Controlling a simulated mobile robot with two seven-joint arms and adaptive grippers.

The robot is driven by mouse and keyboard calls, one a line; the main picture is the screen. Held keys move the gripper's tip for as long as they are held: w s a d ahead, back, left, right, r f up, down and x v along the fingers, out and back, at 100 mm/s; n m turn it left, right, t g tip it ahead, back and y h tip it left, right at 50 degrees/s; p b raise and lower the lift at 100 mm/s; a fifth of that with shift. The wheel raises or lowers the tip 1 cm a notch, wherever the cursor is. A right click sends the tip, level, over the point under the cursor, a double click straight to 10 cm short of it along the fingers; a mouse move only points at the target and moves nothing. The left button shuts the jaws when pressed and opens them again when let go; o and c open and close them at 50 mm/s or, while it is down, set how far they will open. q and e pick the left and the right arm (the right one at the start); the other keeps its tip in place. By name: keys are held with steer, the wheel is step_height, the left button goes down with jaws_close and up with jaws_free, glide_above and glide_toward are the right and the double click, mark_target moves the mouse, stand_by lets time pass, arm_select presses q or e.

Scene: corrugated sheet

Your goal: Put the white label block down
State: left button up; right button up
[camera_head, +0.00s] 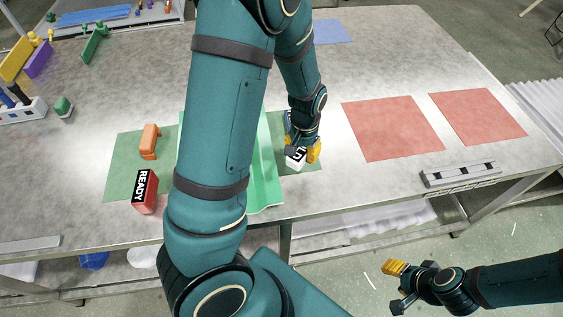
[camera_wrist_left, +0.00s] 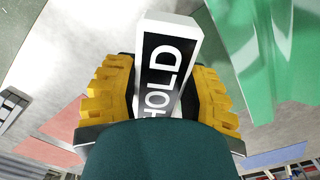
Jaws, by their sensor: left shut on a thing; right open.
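The white label block (camera_head: 295,158) has a black face reading "HOLD"; its label shows large in the left wrist view (camera_wrist_left: 167,70). My left gripper (camera_head: 303,150) is shut on it, with yellow fingers on both sides. The block is over the right part of the green mat (camera_head: 310,187), just right of the green corrugated sheet (camera_head: 264,175). I cannot tell whether its lower end touches the mat. The sheet also shows in the left wrist view (camera_wrist_left: 250,50). My left arm hides the sheet's middle. My right gripper (camera_head: 394,285) is open and empty, in front of the table.
A red "READY" block (camera_head: 145,192) and an orange piece (camera_head: 149,141) are on the mat's left part. Two red mats (camera_head: 392,128) (camera_head: 478,116) lie bare to the right. A grey rail (camera_head: 461,174) lies by the front edge. Tools and holders fill the far left.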

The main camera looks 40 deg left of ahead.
mark_target(300, 174)
arm_select(q)
step_height(300, 174, down, 9)
steer(key=shift+f+b, duration=0.1)
steer(key=shift+b, duration=0.95)
steer(key=shift+f, duration=0.15)
steer(key=o, duration=1.1)
steer(key=shift+o, duration=0.2)
